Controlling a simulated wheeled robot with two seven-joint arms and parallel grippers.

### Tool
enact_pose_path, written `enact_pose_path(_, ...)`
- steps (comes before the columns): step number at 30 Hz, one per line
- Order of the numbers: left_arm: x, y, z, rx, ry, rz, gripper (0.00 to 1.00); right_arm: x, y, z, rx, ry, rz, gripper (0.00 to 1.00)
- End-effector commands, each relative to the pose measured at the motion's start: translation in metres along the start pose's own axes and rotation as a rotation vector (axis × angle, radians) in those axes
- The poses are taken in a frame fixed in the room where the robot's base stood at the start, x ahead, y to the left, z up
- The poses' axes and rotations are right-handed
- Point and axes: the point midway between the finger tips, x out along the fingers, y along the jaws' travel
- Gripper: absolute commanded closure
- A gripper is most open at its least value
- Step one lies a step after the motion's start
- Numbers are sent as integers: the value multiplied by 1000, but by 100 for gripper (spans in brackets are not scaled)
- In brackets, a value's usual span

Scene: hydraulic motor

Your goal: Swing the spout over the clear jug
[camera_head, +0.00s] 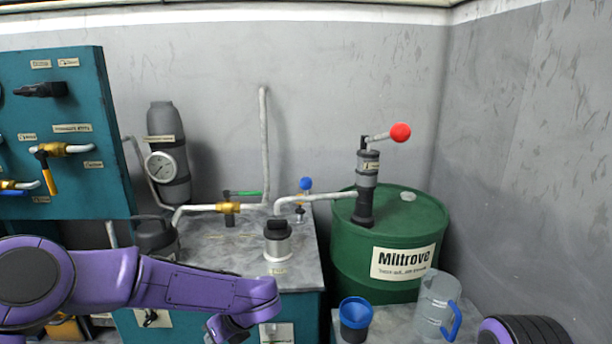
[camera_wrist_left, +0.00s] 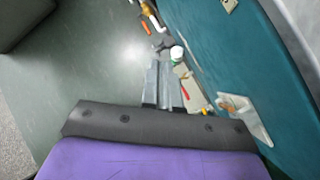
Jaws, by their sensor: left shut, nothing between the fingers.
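The spout (camera_head: 318,197) is a pale pipe on the hand pump (camera_head: 366,190), which stands on the green drum (camera_head: 400,230). In the head view it runs left from the pump and bends down at its end, by the black-capped filler (camera_head: 278,240) on the grey tank top. The clear jug (camera_head: 433,300), with a blue handle, stands in front of the drum, right of the spout's end. My left gripper shows in the left wrist view (camera_wrist_left: 163,68), shut and empty, low beside the teal cabinet, away from spout and jug. My right gripper is not in view.
The pump's red-knobbed lever (camera_head: 400,132) sticks out rightward. Valves and pipes (camera_head: 229,208) crowd the tank's back. A teal panel (camera_head: 70,150) is at left.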

Motion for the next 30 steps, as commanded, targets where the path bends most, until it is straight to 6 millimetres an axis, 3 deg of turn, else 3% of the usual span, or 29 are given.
enact_pose_path(1, 7, 11, 0, 158, -55, 11, 100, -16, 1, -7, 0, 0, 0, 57)
enact_pose_path(5, 39, 35, -14, 646, -197, 34, 100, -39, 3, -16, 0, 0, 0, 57)
enact_pose_path(8, 60, 60, -32, 1103, -292, 55, 100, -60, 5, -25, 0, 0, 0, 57)
enact_pose_path(11, 75, 99, -61, 1671, -372, 62, 100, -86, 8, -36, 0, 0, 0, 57)
enact_pose_path(14, 79, 160, -102, 2340, -433, 20, 100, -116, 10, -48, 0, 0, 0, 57)
enact_pose_path(15, 78, 189, -120, 2606, -455, -22, 100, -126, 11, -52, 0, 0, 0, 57)
enact_pose_path(18, 71, 246, -153, 3074, -508, -151, 100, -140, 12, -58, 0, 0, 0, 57)
enact_pose_path(19, 69, 258, -159, -3029, 500, 175, 100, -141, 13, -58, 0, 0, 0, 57)
enact_pose_path(23, 64, 281, -175, -2833, 477, 229, 100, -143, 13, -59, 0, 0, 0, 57)
enact_pose_path(30, 66, 281, -176, -2820, 478, 229, 100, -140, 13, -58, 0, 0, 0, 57)
